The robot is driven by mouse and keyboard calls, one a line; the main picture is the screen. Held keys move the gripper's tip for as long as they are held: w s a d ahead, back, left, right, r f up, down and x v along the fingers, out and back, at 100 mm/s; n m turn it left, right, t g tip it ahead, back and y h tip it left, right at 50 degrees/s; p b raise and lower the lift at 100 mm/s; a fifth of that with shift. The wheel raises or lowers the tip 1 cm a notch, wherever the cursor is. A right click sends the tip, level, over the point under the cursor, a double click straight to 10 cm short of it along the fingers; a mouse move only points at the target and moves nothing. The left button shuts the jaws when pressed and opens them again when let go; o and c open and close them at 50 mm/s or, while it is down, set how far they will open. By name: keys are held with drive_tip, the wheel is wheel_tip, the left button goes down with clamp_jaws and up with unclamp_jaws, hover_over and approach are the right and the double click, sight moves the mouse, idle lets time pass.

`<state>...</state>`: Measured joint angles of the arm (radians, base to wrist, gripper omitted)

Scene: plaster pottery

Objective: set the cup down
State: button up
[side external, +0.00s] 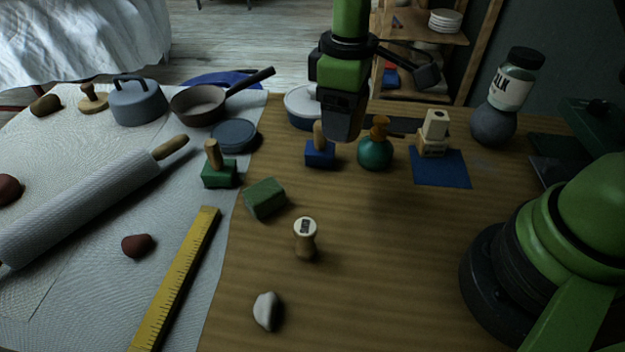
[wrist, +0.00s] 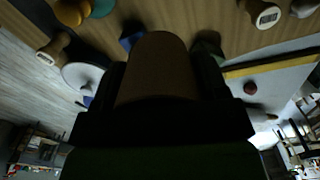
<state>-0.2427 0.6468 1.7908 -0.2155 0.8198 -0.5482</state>
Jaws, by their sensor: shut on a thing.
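My gripper (side external: 343,134) points down over the back middle of the wooden table, between the blue stamp and the teal pump bottle in the picture. In the wrist view a smooth brown rounded thing, taken to be the cup (wrist: 157,68), fills the space between the dark jaws. The jaws are shut on it. Its rim and inside are not clear in this dark view. In the side view I cannot separate the cup from the dark gripper. It appears to be held above the table, but its exact height is unclear.

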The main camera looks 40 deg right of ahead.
drive_tip(key=a+f, duration=0.1)
drive_tip(key=f, duration=0.1)
drive_tip(key=a+f+n, duration=0.1)
drive_tip(key=f, duration=0.1)
drive_tip(key=a+f+n, duration=0.1)
drive_tip(key=f, duration=0.2)
drive_tip(key=shift+w+a, duration=0.1)
drive_tip(key=shift+w, duration=0.2)
drive_tip(key=shift+f, duration=2.4)
drive_tip(key=shift+f, duration=0.1)
drive_tip(key=o, duration=1)
drive_tip(key=shift+c, duration=0.2)
wheel_tip(320, 180, up, 12)
drive_tip(key=shift+r, duration=0.2)
